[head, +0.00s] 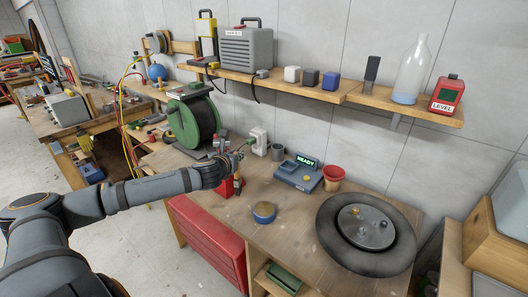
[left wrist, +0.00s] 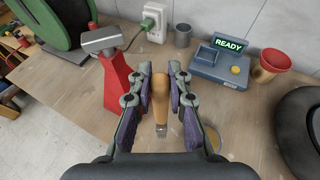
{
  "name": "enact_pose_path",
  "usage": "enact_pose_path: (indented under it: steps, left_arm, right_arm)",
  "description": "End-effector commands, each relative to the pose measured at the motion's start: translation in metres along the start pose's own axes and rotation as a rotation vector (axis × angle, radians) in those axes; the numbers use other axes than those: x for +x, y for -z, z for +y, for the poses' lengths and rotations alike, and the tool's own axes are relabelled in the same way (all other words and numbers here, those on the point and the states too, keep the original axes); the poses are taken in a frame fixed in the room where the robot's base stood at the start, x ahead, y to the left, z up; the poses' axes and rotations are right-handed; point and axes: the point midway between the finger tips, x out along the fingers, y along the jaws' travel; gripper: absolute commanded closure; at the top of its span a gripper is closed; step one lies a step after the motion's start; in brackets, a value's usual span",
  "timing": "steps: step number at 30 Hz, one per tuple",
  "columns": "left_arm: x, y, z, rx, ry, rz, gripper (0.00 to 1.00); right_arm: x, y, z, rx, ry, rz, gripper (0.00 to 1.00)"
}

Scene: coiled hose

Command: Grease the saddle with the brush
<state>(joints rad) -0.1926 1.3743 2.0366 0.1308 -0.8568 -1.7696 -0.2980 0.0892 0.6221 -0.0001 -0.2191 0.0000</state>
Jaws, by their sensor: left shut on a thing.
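My left gripper (head: 238,160) is over the workbench near its back. In the left wrist view, its two fingers (left wrist: 160,95) are shut on the wooden handle of the brush (left wrist: 160,88). In the head view, the gripper partly covers the red stand (head: 227,187). A small round tin (head: 264,212) sits on the bench in front of the gripper. My right gripper is not in view.
A grey cup (head: 277,152) and a green hose reel (head: 192,118) are behind. A black wheel (head: 365,233) fills the right end. Bare bench lies around the tin.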

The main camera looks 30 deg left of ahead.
Motion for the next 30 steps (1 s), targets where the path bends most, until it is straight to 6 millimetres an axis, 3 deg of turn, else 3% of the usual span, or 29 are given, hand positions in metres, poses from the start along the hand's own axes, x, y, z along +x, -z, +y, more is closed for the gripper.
enact_pose_path:
  steps: [8,15,18,30]
  left_arm:
    - [-0.008,-0.006,-0.034,0.015,0.083,0.0,1.0]
    - [-0.019,-0.017,-0.086,0.052,0.179,-0.001,1.0]
    - [-0.021,-0.019,-0.098,0.065,0.199,-0.001,1.0]
    - [-0.017,-0.006,-0.102,0.076,0.204,0.0,1.0]
  right_arm:
    - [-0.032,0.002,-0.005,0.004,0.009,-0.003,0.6]
    - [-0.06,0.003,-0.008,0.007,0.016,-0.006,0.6]
    - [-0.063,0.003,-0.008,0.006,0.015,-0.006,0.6]
    - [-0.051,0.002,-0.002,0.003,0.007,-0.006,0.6]
